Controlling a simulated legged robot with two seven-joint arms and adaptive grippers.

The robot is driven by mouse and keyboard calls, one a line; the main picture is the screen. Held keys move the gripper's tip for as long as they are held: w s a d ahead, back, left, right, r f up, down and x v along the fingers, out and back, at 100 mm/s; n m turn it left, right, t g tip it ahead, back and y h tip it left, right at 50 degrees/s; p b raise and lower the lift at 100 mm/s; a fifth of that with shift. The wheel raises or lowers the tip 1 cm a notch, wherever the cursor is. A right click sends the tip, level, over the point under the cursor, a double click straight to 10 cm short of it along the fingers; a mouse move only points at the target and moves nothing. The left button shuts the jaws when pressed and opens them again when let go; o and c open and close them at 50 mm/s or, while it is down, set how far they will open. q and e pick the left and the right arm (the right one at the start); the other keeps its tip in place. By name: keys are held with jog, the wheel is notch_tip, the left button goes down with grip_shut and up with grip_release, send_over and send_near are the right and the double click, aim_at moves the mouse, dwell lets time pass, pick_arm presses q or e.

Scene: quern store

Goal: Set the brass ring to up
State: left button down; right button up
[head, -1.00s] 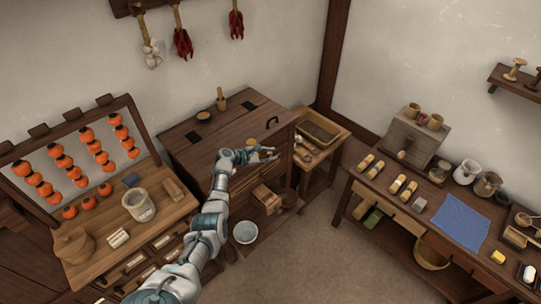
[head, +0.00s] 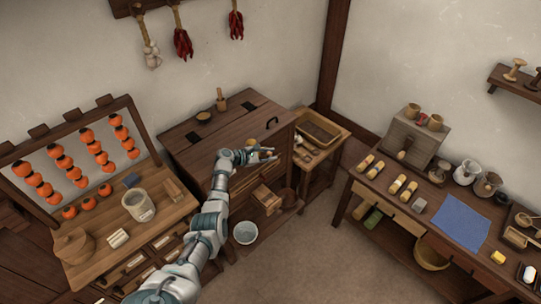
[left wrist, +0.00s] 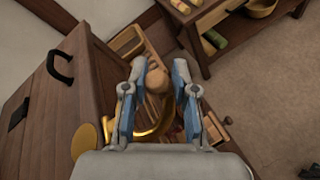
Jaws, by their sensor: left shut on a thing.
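The brass ring (left wrist: 150,132) shows in the left wrist view as a shiny golden arc low between my fingers, partly hidden by them and by the gripper body. My left gripper (left wrist: 159,80) is shut on it, with a gap still visible between the fingertips. In the head view my left gripper (head: 268,155) is at the front of the dark wooden chest (head: 205,152), and the ring cannot be made out there. A flat golden disc (left wrist: 85,140) shows left of the fingers in the wrist view. My right gripper does not show.
The chest has a black handle (head: 272,122) on top. A small side table (head: 335,143) with a tray stands right of it. An open small drawer (head: 266,197) and a pale bowl (head: 245,232) are below my gripper. The floor (head: 310,250) between the benches is clear.

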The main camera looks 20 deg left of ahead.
pick_arm(q)
jog(key=shift+w+a+r, duration=0.15)
jog(key=shift+a+r, duration=0.15)
jog(key=shift+a, duration=0.1)
jog(key=c, duration=1)
grip_release()
jog(key=shift+c, duration=0.2)
jog(key=shift+a+f, duration=0.1)
jog(key=shift+f, duration=0.25)
jog(key=v, duration=1.1)
jog(key=shift+s+a, duration=0.25)
jog(key=shift+s, duration=0.15)
